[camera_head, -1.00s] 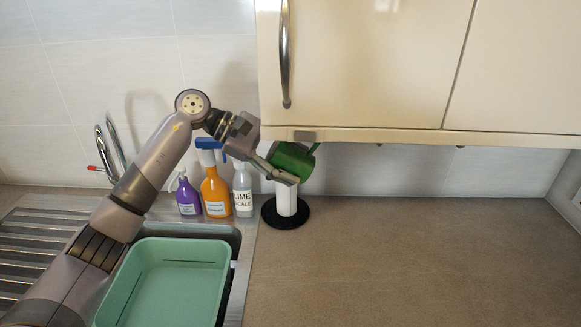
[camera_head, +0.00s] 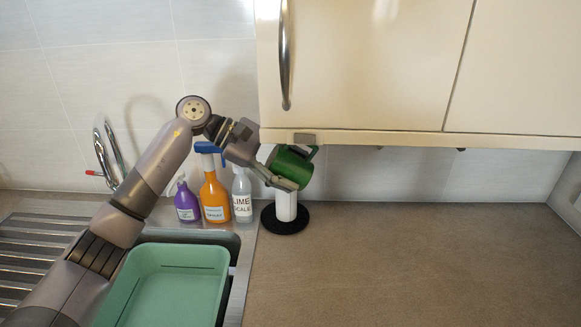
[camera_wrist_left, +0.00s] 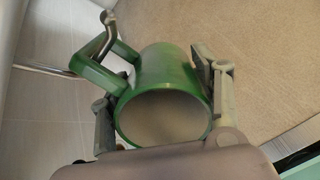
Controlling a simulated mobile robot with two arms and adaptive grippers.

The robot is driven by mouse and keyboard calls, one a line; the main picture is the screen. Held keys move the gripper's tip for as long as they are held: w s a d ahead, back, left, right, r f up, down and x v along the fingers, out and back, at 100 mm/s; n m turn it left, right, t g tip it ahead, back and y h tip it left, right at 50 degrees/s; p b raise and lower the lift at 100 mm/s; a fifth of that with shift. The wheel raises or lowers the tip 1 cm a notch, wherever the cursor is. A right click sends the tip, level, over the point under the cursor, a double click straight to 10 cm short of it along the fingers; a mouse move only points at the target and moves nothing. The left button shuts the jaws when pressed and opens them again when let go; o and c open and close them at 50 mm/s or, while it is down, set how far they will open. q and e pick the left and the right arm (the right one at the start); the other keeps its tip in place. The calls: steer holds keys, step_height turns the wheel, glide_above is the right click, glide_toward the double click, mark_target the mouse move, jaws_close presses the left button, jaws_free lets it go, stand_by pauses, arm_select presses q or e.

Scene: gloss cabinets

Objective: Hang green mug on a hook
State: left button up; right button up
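The green mug (camera_head: 291,167) is tilted, just below the cabinet's lower edge in the head view. My left gripper (camera_head: 283,181) reaches it from the left. In the left wrist view, the mug (camera_wrist_left: 170,72) sits between my left gripper's two fingers (camera_wrist_left: 163,95), one on each side of its body, and they appear shut on it. Its mouth faces the camera. A metal hook (camera_wrist_left: 102,38) shows right by the mug's handle (camera_wrist_left: 95,75); I cannot tell whether it passes through the handle. Small dark hooks (camera_head: 461,149) show under the cabinet further right. My right gripper is out of view.
The cream cabinet (camera_head: 365,70) overhangs the counter. A white roll on a black-based stand (camera_head: 286,222) is below the mug. Spray bottles (camera_head: 214,190) and a white bottle (camera_head: 242,200) stand left of it. A green basin (camera_head: 165,285) sits in the sink. The right counter is clear.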

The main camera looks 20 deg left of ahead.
arm_select(q)
steer(key=o, duration=0.4)
steer(key=shift+f, duration=0.1)
steer(key=v, duration=1.2)
steer(key=shift+s, duration=0.1)
steer(key=s+d+b, duration=0.1)
steer(key=s+b, duration=0.2)
steer(key=s, duration=0.1)
steer(key=s+d+b, duration=0.1)
steer(key=s+b, duration=0.2)
steer(key=s, duration=0.2)
steer(key=s+d+b, duration=0.2)
steer(key=s+b, duration=0.1)
steer(key=s, duration=0.1)
steer(key=shift+s+b, duration=0.2)
steer(key=shift+b, duration=0.2)
stand_by(0.4)
stand_by(0.4)
